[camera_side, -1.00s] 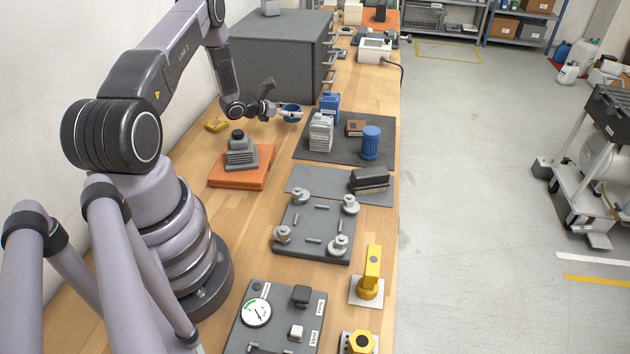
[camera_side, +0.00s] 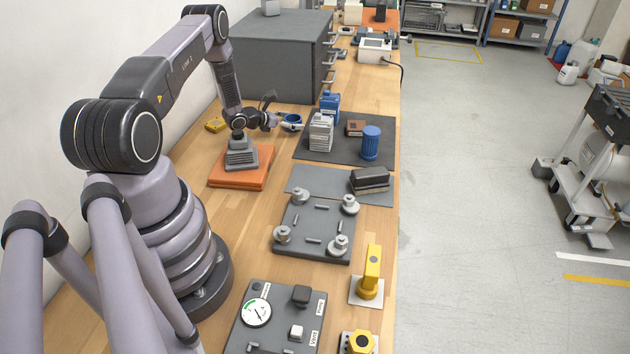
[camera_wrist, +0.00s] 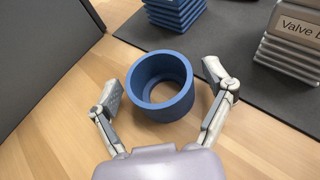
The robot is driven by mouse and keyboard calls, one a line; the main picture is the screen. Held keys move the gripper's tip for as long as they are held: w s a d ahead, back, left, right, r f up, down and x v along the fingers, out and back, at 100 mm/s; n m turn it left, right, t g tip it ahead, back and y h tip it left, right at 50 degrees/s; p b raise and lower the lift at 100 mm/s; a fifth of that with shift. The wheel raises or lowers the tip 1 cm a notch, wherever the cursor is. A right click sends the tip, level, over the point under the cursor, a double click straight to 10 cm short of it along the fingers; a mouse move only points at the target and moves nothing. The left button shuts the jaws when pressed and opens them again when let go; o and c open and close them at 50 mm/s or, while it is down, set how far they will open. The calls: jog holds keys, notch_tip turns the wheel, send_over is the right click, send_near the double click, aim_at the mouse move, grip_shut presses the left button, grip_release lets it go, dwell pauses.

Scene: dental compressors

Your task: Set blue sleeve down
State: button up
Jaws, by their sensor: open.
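The blue sleeve (camera_wrist: 160,86) is a short open ring in the wrist view, standing on the wooden bench with its opening facing up. My gripper (camera_wrist: 162,90) is open, with one finger on each side of the sleeve and a visible gap at both sides. In the side view the sleeve (camera_side: 291,122) is small, beside my gripper (camera_side: 284,121), near the left edge of the dark mat (camera_side: 340,151).
A grey drawer cabinet (camera_side: 268,62) stands behind the sleeve. On the dark mat are a grey finned block (camera_side: 321,132), a blue block (camera_side: 330,104) and a blue ribbed cylinder (camera_side: 370,143). An orange plate (camera_side: 238,180) with a grey stepped piece (camera_side: 241,155) lies nearer.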

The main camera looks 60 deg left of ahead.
jog(key=shift+r, duration=0.1)
jog(key=shift+s+r, duration=0.15)
jog(key=shift+s, duration=0.1)
jog(key=v, duration=0.6)
jog(key=shift+s+r, duration=0.1)
jog(key=shift+r, duration=0.05)
jog(key=w+d+r+m+g+h, duration=0.3)
jog(key=d+r+m+g+h, duration=0.35)
jog(key=d+r+m, duration=1.25)
jog(key=s+d+r+m+g, duration=0.2)
jog(key=s+d+r+m, duration=0.1)
jog(key=s+d+r, duration=0.3)
jog(key=s+d+r+m+g, duration=0.1)
jog(key=s+d+r+m, duration=0.15)
jog(key=d+r, duration=0.55)
jog(key=s+r+m+y, duration=0.2)
jog(key=s+m, duration=0.3)
jog(key=s, duration=0.4)
jog(key=s+d+r+m+t+y, duration=0.1)
jog(key=s+m+y, duration=0.3)
jog(key=s, duration=0.5)
jog(key=shift+s+r+m, duration=0.35)
jog(key=shift+r+m, duration=0.45)
jog(key=shift+m, duration=0.45)
